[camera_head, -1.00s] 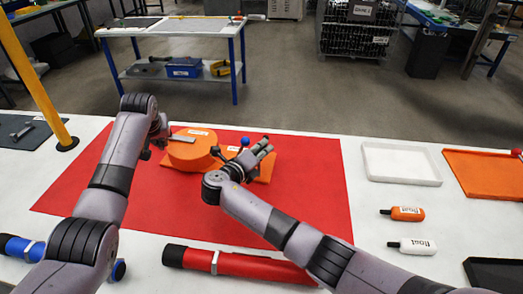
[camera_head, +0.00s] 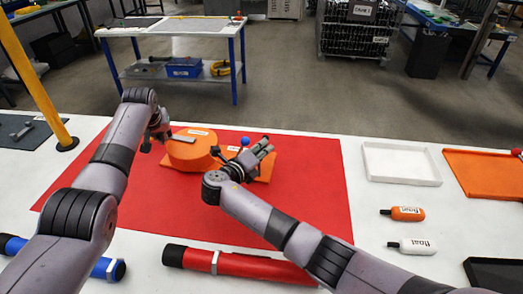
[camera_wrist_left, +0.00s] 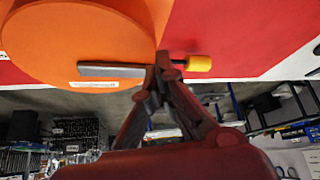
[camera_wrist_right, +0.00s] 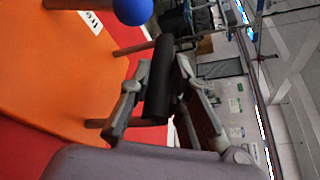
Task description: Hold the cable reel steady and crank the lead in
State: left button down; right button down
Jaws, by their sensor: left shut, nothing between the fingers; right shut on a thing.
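The orange cable reel has a round drum (camera_head: 188,153) and a flat orange base (camera_head: 262,172) on the red mat (camera_head: 290,200). A grey crank bar (camera_head: 181,138) lies over the drum top. My right gripper (camera_wrist_right: 154,88) is shut on a dark upright grip (camera_wrist_right: 160,78) at the base's right side. A blue ball (camera_wrist_right: 133,10) is beside it.
A red tube (camera_head: 240,264) and a blue tube (camera_head: 100,267) lie at the front. A white tray (camera_head: 401,164), an orange tray (camera_head: 485,177), an orange float (camera_head: 406,214) and a white float (camera_head: 417,246) are on the right. A yellow post (camera_head: 40,75) stands at left.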

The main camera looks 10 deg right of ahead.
dwell(0.4)
pick_arm(q)
notch_tip(320, 180, up, 8)
jog(key=shift+s, duration=0.2)
pick_arm(e)
jog(key=c, duration=1.4)
grip_release()
jog(key=shift+a, duration=0.1)
